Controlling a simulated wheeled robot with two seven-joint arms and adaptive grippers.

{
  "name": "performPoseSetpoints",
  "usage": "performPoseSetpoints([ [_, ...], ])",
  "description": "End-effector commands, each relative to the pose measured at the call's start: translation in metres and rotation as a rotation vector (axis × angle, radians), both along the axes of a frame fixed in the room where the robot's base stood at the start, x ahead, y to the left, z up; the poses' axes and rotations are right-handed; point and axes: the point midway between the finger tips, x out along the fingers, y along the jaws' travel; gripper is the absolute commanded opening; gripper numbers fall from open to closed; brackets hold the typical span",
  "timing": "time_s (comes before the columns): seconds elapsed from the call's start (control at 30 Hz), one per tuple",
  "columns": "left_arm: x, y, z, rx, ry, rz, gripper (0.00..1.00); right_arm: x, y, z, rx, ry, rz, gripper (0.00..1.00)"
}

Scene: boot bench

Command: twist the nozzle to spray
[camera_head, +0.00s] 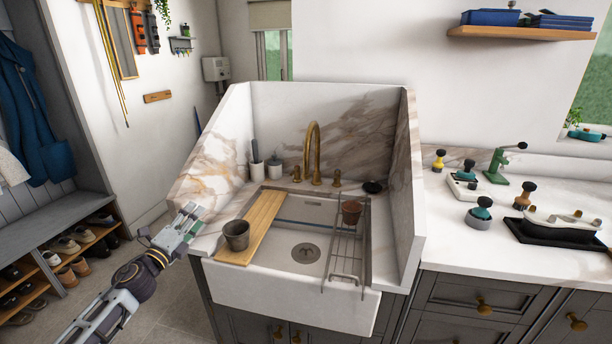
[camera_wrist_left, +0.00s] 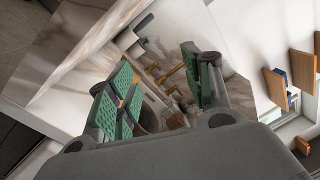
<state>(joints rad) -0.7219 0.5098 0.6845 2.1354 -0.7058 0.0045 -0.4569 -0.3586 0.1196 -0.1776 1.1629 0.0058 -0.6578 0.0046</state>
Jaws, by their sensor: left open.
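A brass gooseneck faucet (camera_head: 314,150) with its spout tip as the nozzle stands at the back of the white farmhouse sink (camera_head: 300,300). A brass handle (camera_head: 337,178) is to its right and another (camera_head: 296,174) to its left. My left gripper (camera_head: 187,226) is open and empty, left of the sink near its left marble edge, well apart from the faucet. In the left wrist view the faucet (camera_wrist_left: 173,74) shows between the two green-padded fingers, farther off. I cannot make out a twist ring on the spout. My right gripper is not in view.
A wooden board (camera_head: 262,218) with a dark cup (camera_head: 237,235) spans the sink's left side. A wire rack (camera_head: 343,252) with a brown pot (camera_head: 351,212) spans the right. High marble side walls flank the basin. Several tools stand on the right counter (camera_head: 456,240).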

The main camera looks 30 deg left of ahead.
Motion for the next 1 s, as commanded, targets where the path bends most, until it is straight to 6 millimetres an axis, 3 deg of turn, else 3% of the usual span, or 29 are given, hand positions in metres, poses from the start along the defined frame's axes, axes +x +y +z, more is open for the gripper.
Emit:
performPoseSetpoints([
  [0.2,0.003,-0.054,0.037,0.305,-0.021,-0.166,0.51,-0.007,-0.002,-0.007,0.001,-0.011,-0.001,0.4],
  [0.37,0.001,-0.098,0.044,0.532,-0.025,-0.292,0.51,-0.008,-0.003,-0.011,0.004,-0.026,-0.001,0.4],
  [0.53,-0.006,-0.137,0.038,0.768,-0.032,-0.423,0.51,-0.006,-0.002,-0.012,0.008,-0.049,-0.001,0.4],
  [0.7,-0.014,-0.16,0.025,0.947,-0.043,-0.519,0.51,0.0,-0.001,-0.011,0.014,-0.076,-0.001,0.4],
  [1.0,-0.024,-0.179,0.017,1.105,-0.082,-0.597,0.51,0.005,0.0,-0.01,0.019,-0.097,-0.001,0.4],
])
